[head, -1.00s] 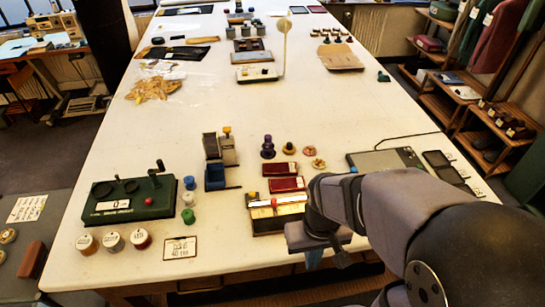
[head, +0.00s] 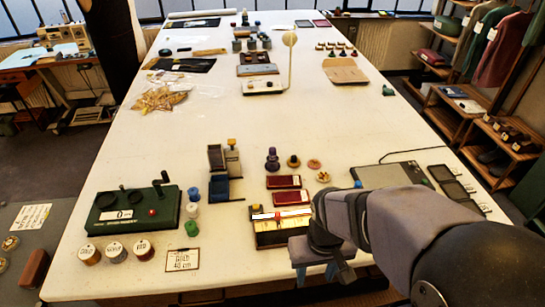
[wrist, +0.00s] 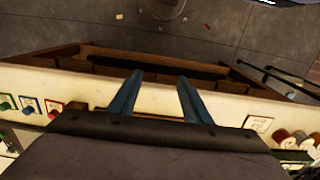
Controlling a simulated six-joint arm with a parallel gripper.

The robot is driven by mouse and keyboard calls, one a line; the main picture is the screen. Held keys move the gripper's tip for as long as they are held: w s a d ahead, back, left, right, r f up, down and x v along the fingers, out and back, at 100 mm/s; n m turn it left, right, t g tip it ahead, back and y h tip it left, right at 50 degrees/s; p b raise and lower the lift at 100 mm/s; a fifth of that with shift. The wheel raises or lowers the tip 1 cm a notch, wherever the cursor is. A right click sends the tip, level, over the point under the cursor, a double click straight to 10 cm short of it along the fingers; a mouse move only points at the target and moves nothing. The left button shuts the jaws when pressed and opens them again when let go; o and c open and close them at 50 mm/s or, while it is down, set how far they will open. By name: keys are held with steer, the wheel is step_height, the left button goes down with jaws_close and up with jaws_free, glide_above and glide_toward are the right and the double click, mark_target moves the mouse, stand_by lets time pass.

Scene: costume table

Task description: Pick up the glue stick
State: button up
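My gripper (head: 316,270) is near the table's front edge, to the right of a wooden tray (head: 268,238). In the wrist view my gripper (wrist: 158,92) has two blue fingers standing apart with nothing between them. I cannot single out the glue stick for sure. A slim white and red piece (head: 284,214) lies across the back of the tray, and it may be the glue stick or a label. My forearm and wrist cover the table to the right of the tray.
Two dark red pads (head: 284,188) lie behind the tray. A green winder box (head: 130,210), small coloured pots (head: 192,210), lidded tubs (head: 115,251) and a price card (head: 182,259) stand to the left. A grey tablet (head: 395,174) lies right. The table's middle (head: 270,115) is clear.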

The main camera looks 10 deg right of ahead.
mark_target(273, 153)
steer(key=w+f+t+b, duration=0.1)
steer(key=w+t+b, duration=0.1)
steer(key=w, duration=0.6)
steer(key=w+f+t+b, duration=0.1)
steer(key=w+t, duration=0.1)
steer(key=w, duration=0.6)
steer(key=w+f+t+b, duration=0.2)
steer(key=w, duration=0.6)
steer(key=shift+w+a+f+t+b, duration=0.1)
steer(key=shift+w+a+t+b, duration=0.2)
steer(key=shift+w+a+t, duration=0.1)
steer(key=w+t+b, duration=0.1)
steer(key=w+t, duration=0.1)
steer(key=w, duration=0.3)
steer(key=w+a+t+b, duration=0.1)
steer(key=w+t, duration=0.1)
steer(key=w, duration=0.4)
steer(key=w+r+t+b, duration=0.1)
steer(key=w+t, duration=0.1)
steer(key=w, duration=0.4)
steer(key=shift+w+a+n+t+y+b, duration=0.15)
steer(key=shift+a+n+t+y+b, duration=0.15)
steer(key=shift+a+n+y+b, duration=0.1)
steer(key=shift+w+r, duration=0.2)
steer(key=shift+r, duration=0.05)
steer(key=shift+p+x, duration=1.55)
steer(key=shift+x, duration=0.7)
steer(key=shift+p+x, duration=0.5)
steer(key=shift+x, duration=0.85)
steer(key=shift+d+f, duration=0.15)
